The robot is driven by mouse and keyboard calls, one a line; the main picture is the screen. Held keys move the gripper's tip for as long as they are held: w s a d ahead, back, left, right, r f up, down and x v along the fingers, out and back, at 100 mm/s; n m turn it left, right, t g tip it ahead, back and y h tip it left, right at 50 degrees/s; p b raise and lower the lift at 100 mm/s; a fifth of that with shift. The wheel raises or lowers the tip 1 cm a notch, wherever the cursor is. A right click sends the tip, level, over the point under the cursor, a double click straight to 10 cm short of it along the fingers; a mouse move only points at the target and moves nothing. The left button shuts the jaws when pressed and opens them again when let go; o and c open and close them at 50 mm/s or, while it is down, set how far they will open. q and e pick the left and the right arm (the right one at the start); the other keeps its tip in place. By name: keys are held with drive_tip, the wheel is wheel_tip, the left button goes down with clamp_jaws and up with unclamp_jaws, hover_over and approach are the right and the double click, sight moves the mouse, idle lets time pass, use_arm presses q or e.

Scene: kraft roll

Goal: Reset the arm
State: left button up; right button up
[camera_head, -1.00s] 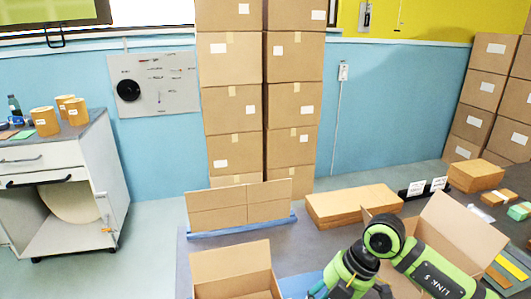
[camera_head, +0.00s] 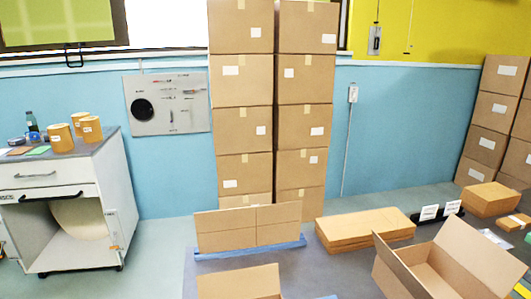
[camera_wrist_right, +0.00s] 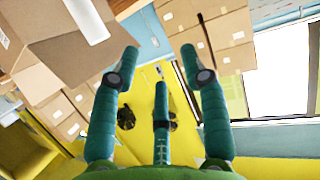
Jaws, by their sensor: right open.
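My right gripper (camera_wrist_right: 160,75) shows in the right wrist view with its teal fingers spread apart and nothing between them. Beyond the fingers that view shows stacked cardboard boxes (camera_wrist_right: 215,35), a yellow wall and a bright window. In the head view neither of my grippers shows, and no part of my right arm is in sight. My left gripper is not in any view.
An open cardboard box (camera_head: 440,265) stands on the grey table (camera_head: 350,270) at the lower right, another open box (camera_head: 240,284) at the bottom centre. Flat cardboard (camera_head: 365,229) lies behind. A white cabinet (camera_head: 70,205) stands left. Tall box stacks (camera_head: 240,130) stand at the back.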

drive_tip(key=s+f+n+g+y, duration=0.1)
drive_tip(key=s+f+g, duration=0.5)
drive_tip(key=s, duration=0.4)
drive_tip(key=s+f+g, duration=0.4)
drive_tip(key=s+f, duration=0.3)
drive_tip(key=s, duration=0.2)
drive_tip(key=s+f+g, duration=0.1)
drive_tip(key=s+f, duration=0.1)
drive_tip(key=f, duration=1.1)
drive_tip(key=s+f+g, duration=0.1)
drive_tip(key=s+f, duration=0.1)
drive_tip(key=f, duration=1.2)
drive_tip(key=s+d+f+g, duration=0.1)
drive_tip(key=s+d+f, duration=0.1)
drive_tip(key=s+f, duration=0.9)
drive_tip(key=s, duration=0.3)
drive_tip(key=shift+s+d+f+n+b, duration=0.35)
drive_tip(key=shift+s+d+n+b, duration=0.05)
drive_tip(key=shift+c, duration=0.4)
drive_tip(key=shift+c, duration=0.2)
